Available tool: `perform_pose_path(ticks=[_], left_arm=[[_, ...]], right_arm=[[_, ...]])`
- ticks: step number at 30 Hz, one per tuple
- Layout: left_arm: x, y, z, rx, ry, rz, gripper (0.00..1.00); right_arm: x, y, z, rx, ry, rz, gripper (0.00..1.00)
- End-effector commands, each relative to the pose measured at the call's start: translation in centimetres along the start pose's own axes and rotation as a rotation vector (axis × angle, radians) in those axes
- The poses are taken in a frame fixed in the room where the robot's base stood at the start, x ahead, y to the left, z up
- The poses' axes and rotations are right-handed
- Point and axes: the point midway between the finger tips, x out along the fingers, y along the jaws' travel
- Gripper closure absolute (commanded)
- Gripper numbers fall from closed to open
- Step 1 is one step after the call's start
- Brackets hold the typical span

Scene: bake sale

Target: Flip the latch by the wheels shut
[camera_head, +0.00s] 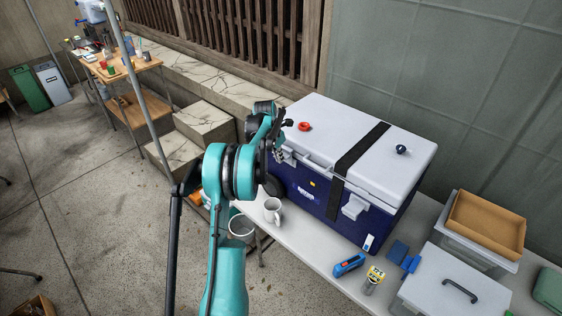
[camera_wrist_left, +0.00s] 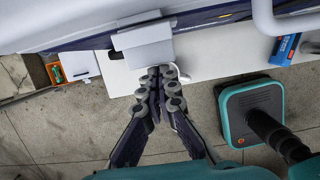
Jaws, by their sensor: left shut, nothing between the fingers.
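The cooler (camera_head: 318,205) is a dark blue box with a white lid (camera_head: 335,135) and a black strap, standing on a white table. My left gripper (camera_head: 279,154) is at its front left side, near the wheel end; it hides most of the latch there. In the left wrist view my left gripper (camera_wrist_left: 164,76) is shut and empty, its tips just below the white latch (camera_wrist_left: 146,48). The latch juts out from the cooler's side; I cannot tell whether fingers and latch touch. A dark wheel (camera_head: 271,186) shows at the cooler's lower left. The other latch (camera_head: 354,207) is farther right.
A white mug (camera_head: 272,210) stands on the table (camera_head: 300,253) below my left arm. A blue tool (camera_head: 349,264), a can (camera_head: 373,280) and a lidded bin (camera_head: 455,285) are to the right. A red ring (camera_head: 304,126) and dark knob (camera_head: 401,149) lie on the lid.

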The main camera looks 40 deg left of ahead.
Motion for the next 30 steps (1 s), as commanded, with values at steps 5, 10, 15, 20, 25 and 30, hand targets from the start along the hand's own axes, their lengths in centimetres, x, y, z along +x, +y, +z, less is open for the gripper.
perform_pose_path(ticks=[5, 10, 15, 20, 25, 30], left_arm=[[0.1, 0.0, -0.3, -0.002, -0.003, 0.0, 1.0], [-0.2, 0.0, -0.1, -0.002, -0.004, 0.0, 1.0], [-1.1, 0.0, 0.1, -0.002, -0.005, 0.0, 1.0], [-1.5, 0.0, 0.2, -0.002, -0.005, 0.0, 1.0], [-1.4, 0.0, 0.2, -0.002, -0.005, 0.0, 1.0], [-1.4, 0.1, 0.0, -0.002, -0.005, 0.0, 1.0]], right_arm=[[0.1, 0.0, 0.1, 0.0, 0.0, 0.0, 0.8], [-0.1, 0.0, 0.0, 0.0, 0.0, 0.0, 0.8], [-0.5, 0.0, -0.4, 0.0, 0.0, 0.0, 0.8], [-0.7, 0.0, -0.5, 0.0, 0.0, 0.0, 0.8], [-0.6, 0.0, -0.5, 0.0, 0.0, 0.0, 0.8], [-0.6, 0.0, -0.4, 0.0, 0.0, 0.0, 0.8]])
